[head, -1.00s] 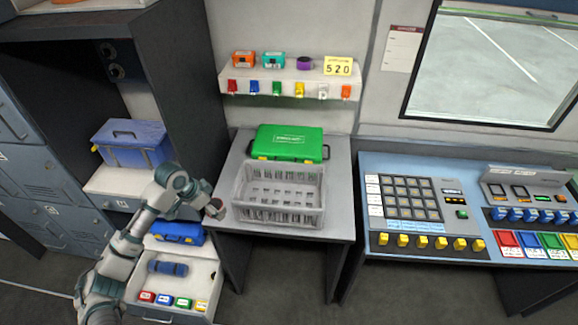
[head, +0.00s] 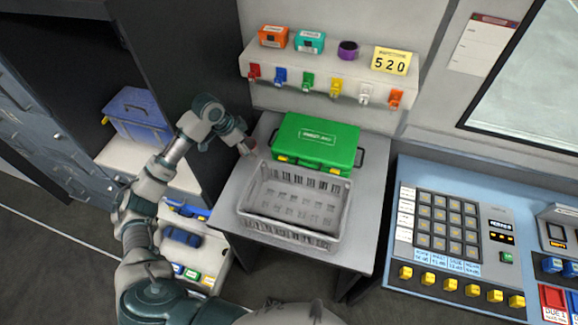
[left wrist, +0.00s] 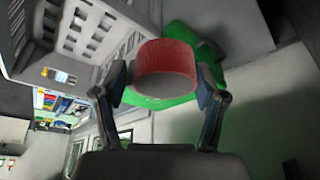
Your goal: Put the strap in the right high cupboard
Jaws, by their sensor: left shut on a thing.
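My left gripper (head: 246,146) is in the head view above the back left of the desk, close to the crate's far left corner. In the left wrist view the two fingers (left wrist: 163,84) are shut on a short red round roll (left wrist: 166,64), which may be the strap. The roll's pale near end faces the camera. In the head view the held roll is small and hard to make out. The right high cupboard cannot be made out in these frames. My right gripper is not in view.
A grey crate (head: 345,215) and a green case (head: 316,142) stand on the desk (head: 232,200). Above is a shelf (head: 310,68) with small boxes and a purple roll (head: 348,50). A dark cabinet (head: 190,60) holding a blue box (head: 138,112) stands left; a control console (head: 405,255) stands right.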

